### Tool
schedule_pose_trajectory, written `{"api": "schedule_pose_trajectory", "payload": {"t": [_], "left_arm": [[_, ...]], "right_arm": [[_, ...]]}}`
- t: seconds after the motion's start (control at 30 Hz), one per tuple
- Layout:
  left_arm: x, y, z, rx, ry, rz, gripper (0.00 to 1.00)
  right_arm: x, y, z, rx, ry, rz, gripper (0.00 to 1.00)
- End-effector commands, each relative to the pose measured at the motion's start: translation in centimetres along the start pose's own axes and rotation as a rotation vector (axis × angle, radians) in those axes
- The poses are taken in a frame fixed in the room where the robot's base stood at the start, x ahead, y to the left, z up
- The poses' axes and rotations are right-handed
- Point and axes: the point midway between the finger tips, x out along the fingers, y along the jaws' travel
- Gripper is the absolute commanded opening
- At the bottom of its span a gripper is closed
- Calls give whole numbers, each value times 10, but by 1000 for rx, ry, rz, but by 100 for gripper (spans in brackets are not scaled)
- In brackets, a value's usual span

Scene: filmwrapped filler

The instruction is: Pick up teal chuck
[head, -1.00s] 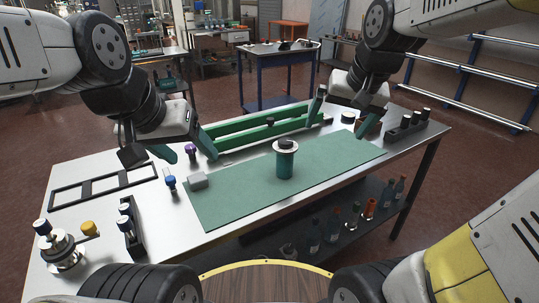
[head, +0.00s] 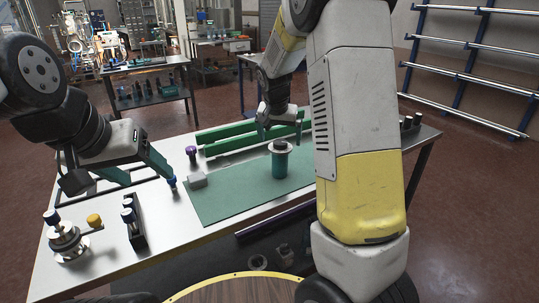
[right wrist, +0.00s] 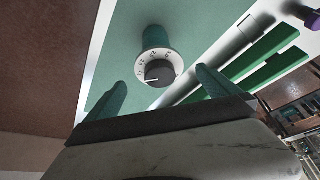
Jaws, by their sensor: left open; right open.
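The teal chuck (head: 279,166) stands upright on the green mat (head: 232,202), with a pale graduated disc and a dark knob on top. My right gripper (head: 282,130) is open just behind and above it in the head view. In the right wrist view, the open, empty fingers of my right gripper (right wrist: 160,90) are spread either side of the line to the chuck (right wrist: 155,38), apart from it. My left gripper (head: 150,180) is open and empty over the left part of the table, close to a small blue-topped piece.
A grey block (head: 197,180) and a purple-topped piece (head: 191,151) stand left of the chuck. Green rails (head: 228,139) lie behind the mat. A metal fixture (head: 66,240) and a dark rack (head: 134,228) stand at front left. The mat around the chuck is clear.

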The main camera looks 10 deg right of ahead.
Motion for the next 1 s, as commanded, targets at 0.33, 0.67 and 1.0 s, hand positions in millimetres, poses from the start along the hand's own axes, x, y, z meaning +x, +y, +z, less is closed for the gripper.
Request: {"api": "schedule_pose_trajectory", "payload": {"t": [0.33,0.67,1.0], "left_arm": [[0,0,0,0,0,0,67],[0,0,0,0,0,0,67],[0,0,0,0,0,0,67]], "right_arm": [[39,-1,1,0,-1,0,100],[39,-1,1,-1,-1,-1,72],[39,-1,1,-1,-1,-1,6]]}}
